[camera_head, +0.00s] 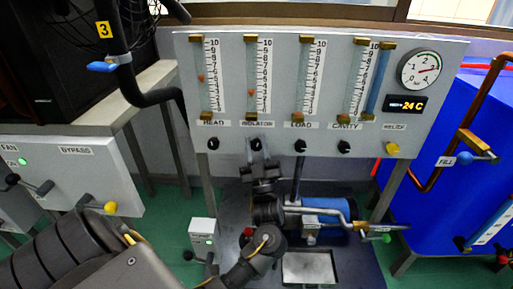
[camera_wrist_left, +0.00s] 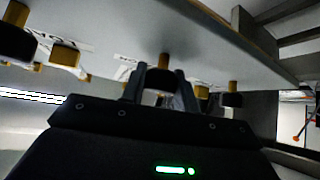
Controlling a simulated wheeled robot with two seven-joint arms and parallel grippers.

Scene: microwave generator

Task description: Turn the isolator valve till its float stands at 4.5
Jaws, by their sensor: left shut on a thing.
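The isolator valve is a small black knob (camera_head: 256,144) under the ISOLATOR label (camera_head: 257,124) on the grey panel. My left gripper (camera_head: 258,155) reaches up to it from below and is shut on it. In the left wrist view the dark knob (camera_wrist_left: 160,79) on its brass stem sits between the fingers of my left gripper (camera_wrist_left: 161,88). The isolator tube (camera_head: 251,75) stands above the label. Its small red float (camera_head: 251,92) is in the lower part of the scale, roughly at 3; the exact reading is too small to tell. My right gripper is out of view.
The HEAD knob (camera_head: 213,143) is to the left, the LOAD knob (camera_head: 300,146) and CAVITY knob (camera_head: 344,146) to the right, with a yellow RELIEF knob (camera_head: 392,148) beyond. A pump with pipes (camera_head: 320,207) stands below. A pressure gauge (camera_head: 420,69) is at upper right.

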